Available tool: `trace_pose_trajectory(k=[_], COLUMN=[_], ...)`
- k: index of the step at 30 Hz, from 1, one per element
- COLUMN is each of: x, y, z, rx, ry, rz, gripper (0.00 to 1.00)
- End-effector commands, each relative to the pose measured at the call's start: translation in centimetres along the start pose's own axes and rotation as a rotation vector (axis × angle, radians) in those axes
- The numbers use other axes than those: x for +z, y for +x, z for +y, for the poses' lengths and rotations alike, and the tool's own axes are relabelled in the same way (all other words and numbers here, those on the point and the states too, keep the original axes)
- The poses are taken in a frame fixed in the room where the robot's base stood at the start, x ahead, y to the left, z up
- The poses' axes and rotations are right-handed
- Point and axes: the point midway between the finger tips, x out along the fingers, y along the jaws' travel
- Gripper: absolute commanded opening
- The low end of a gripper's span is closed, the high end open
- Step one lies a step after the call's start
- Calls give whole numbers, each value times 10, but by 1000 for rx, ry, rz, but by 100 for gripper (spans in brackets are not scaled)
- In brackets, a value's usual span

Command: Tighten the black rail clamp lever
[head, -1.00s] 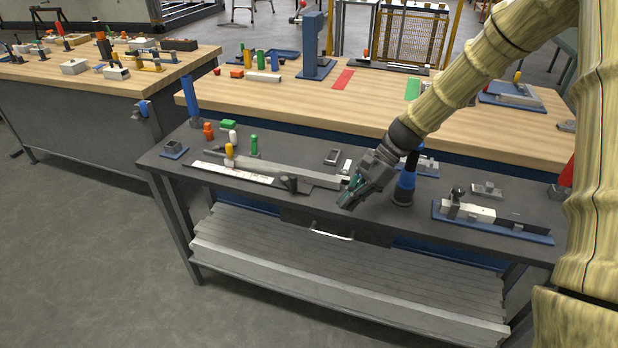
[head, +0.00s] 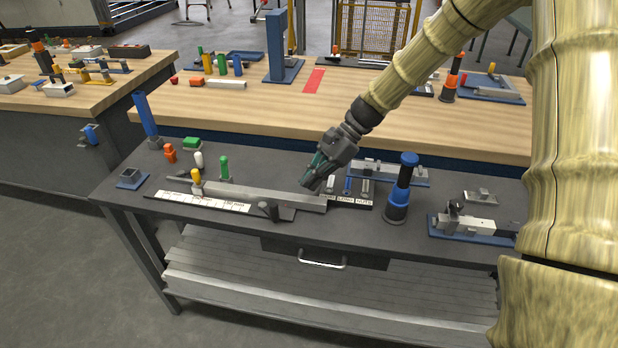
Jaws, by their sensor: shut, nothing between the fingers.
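A long grey rail (head: 240,192) lies across the dark workbench. A black clamp piece (head: 266,209) stands at its front side, right of a white scale strip (head: 195,200). It looks like the rail clamp lever, but it is too small to tell how its handle is turned. My gripper (head: 309,183) has greenish fingers and is shut and empty. It hangs near the rail's right end, above and to the right of the black clamp and apart from it.
A labelled strip with small upright pieces (head: 347,186) lies just right of my gripper. A blue and black post (head: 401,188) stands further right, beside a blue-based fixture (head: 472,224).

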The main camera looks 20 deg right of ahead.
Motion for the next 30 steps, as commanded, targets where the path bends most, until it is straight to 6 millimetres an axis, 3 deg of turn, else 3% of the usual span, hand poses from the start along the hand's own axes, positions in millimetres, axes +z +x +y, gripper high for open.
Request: trace_pose_trajectory(k=[9,15,30], x=[0,-1,-2], y=[48,67,77], z=[1,2,1], rx=[3,-1,-1], ry=[2,1,2], rz=[0,1,1], gripper=[0,0,0])
